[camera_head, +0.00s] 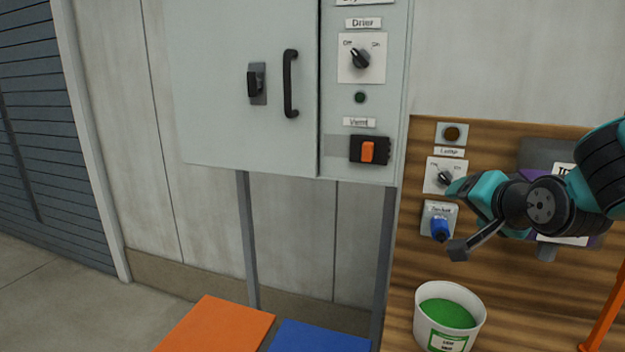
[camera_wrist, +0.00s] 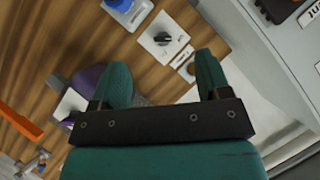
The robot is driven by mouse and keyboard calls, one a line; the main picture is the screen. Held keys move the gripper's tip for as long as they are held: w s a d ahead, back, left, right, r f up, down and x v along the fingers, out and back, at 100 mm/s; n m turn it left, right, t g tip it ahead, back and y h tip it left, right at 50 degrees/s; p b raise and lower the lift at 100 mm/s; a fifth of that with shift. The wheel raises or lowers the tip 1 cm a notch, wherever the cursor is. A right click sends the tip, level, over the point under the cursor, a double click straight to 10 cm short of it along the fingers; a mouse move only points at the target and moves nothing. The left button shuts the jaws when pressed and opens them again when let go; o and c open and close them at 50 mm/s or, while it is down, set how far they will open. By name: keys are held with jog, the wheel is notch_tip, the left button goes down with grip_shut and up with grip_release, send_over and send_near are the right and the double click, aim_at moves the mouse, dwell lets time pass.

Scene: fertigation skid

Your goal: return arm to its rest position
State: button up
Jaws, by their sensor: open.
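My gripper (camera_head: 485,207) is at the right of the head view, in front of the wooden panel (camera_head: 410,270) and held out from it. In the wrist view, its two teal fingers stand apart with nothing between them (camera_wrist: 163,80). The white switch plate with a black knob (camera_wrist: 163,38) shows beyond the fingertips. The same knob (camera_head: 445,178) sits just left of the gripper in the head view. My arm hides part of the panel's right side.
A grey cabinet (camera_head: 225,90) with a handle, a drier knob (camera_head: 360,58) and an orange vent switch (camera_head: 368,151) stands left. A blue plug (camera_head: 439,229) sits in the socket below the knob. A white bucket (camera_head: 424,332) with green contents stands below. An orange post (camera_head: 606,318) is lower right.

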jog(key=s+a+f+n+g+y, duration=0.4)
jog(key=s+a+n+g, duration=0.35)
jog(key=s+a, duration=0.5)
jog(key=s+a+n+g, duration=0.3)
jog(key=s+n+g, duration=0.2)
jog(key=s+n, duration=0.3)
jog(key=s, duration=0.4)
jog(key=shift+s+a, duration=0.15)
